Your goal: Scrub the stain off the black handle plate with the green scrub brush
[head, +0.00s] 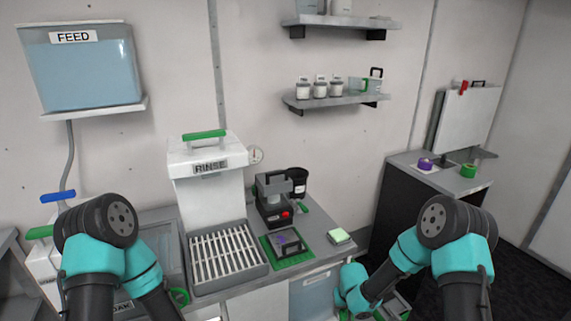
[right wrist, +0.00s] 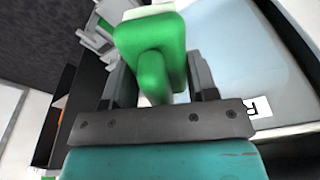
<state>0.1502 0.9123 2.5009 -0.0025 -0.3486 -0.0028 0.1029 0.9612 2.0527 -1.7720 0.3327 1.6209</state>
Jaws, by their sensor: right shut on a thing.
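The dark handle plate (head: 293,248) lies on a green mat (head: 267,248) on the counter, with a purple stain on it. The green scrub brush (right wrist: 165,50) is between the fingers of my right gripper (right wrist: 160,90), which is shut on its green handle. A pale part shows at the brush's far end in the right wrist view. In the head view my right gripper (head: 392,306) is low at the bottom edge, to the right of the counter and well apart from the plate. My left gripper is out of view.
A black device with a red button (head: 274,205) stands behind the mat. A slatted rack (head: 228,258) is left of the mat, below the white RINSE tank (head: 206,175). A dark cabinet (head: 425,185) stands at the right.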

